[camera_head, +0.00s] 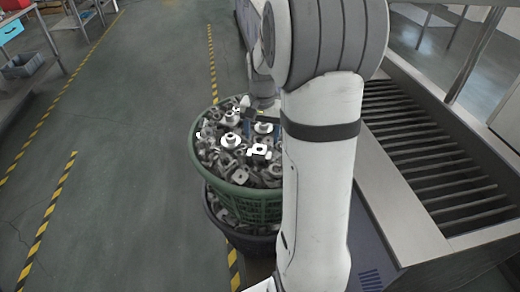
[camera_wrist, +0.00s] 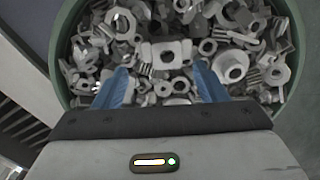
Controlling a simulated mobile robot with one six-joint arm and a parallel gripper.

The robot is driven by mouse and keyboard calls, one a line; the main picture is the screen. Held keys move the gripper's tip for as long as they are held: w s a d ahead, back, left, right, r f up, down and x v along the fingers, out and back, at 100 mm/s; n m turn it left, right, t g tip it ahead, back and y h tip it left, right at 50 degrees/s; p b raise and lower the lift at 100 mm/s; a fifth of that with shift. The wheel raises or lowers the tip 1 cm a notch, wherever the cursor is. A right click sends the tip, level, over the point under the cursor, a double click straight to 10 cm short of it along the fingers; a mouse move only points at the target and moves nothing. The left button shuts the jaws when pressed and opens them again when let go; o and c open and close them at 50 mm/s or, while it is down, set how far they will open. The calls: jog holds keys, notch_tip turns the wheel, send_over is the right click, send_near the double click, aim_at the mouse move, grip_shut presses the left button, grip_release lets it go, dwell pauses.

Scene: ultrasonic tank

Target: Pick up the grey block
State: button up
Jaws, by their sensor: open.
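A green basket (camera_head: 255,205) is full of grey metal parts, and it also fills the top of the wrist view (camera_wrist: 290,58). A light grey block with a round hole (camera_wrist: 167,52) lies on top of the heap in the wrist view, just beyond and between my fingertips. I cannot tell for sure which part in the head view is the same block. My gripper (camera_wrist: 162,76) is open, its two blue fingers apart with no part held between them. In the head view my gripper (camera_head: 262,127) is over the basket, partly hidden by my arm.
Several rings, flanges and nuts crowd around the block. A dark basket (camera_head: 235,235) stands beneath the green one. A metal machine with a slatted conveyor (camera_head: 425,145) is on the right. The floor (camera_head: 130,170) to the left is clear, with yellow-black stripes.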

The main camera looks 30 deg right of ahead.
aim_at(260, 146)
jog(key=f, duration=0.4)
jog(key=f+p, duration=0.1)
jog(key=f, duration=0.1)
jog(key=shift+w+a+f, duration=0.15)
jog(key=shift+w, duration=0.25)
jog(key=c, duration=1.1)
jog(key=shift+c, duration=0.2)
